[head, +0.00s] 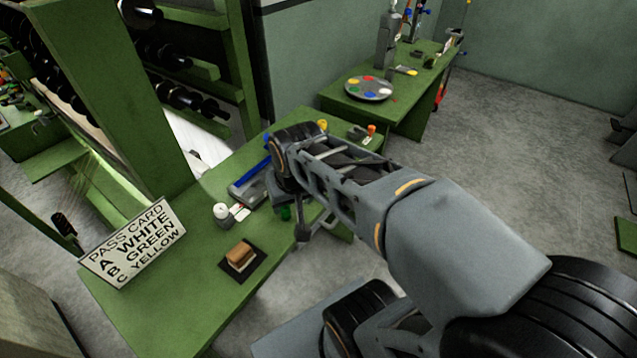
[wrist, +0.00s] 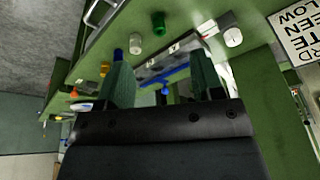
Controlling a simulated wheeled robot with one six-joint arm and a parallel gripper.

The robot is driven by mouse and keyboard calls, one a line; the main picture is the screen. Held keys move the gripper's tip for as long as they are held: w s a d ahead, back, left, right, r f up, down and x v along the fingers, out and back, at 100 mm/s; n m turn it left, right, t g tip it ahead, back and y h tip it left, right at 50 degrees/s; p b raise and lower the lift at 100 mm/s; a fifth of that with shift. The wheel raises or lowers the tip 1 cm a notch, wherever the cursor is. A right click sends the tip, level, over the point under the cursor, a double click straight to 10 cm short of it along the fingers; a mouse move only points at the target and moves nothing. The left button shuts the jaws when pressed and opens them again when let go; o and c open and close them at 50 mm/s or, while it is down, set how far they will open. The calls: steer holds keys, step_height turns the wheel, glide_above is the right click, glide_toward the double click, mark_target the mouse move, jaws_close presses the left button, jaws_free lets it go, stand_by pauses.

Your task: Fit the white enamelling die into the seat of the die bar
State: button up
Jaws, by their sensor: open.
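Two white cylinders stand on the green bench. One (wrist: 135,43) is in a row of coloured pieces along the bench edge in the wrist view, between a green die (wrist: 158,23) and a blue one (wrist: 117,55). The other (wrist: 233,37) is near the pass card and also shows in the head view (head: 221,213). I cannot tell for certain which is the die. The grey die bar (wrist: 152,67) lies beyond my fingers with white labels and a blue part; its seats are not clear. My gripper (wrist: 163,78) is open and empty, over the bench.
The pass card (head: 133,243) stands at the bench's near left, reading A white, B green, C yellow. A brown block (head: 241,252) sits on a dark pad (head: 230,266). A yellow piece (head: 322,125) is farther back. A second table (head: 430,82) holds a palette (head: 369,88).

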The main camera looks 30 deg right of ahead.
steer(key=w+d+f+m+g, duration=0.35)
steer(key=w+d+m, duration=0.7)
steer(key=w, duration=0.35)
steer(key=shift+m, duration=0.55)
steer(key=f, duration=0.5)
steer(key=f+p, duration=0.1)
steer(key=f, duration=0.1)
steer(key=shift+w+a+f, duration=0.15)
steer(key=shift+w+a, duration=0.05)
steer(key=shift+a, duration=0.15)
steer(key=shift+d+f+p, duration=0.1)
steer(key=shift+f+p, duration=0.45)
steer(key=shift+f, duration=2.65)
steer(key=shift+c, duration=0.2)
steer(key=c, duration=1)
steer(key=shift+o, duration=0.2)
steer(key=shift+r, duration=0.15)
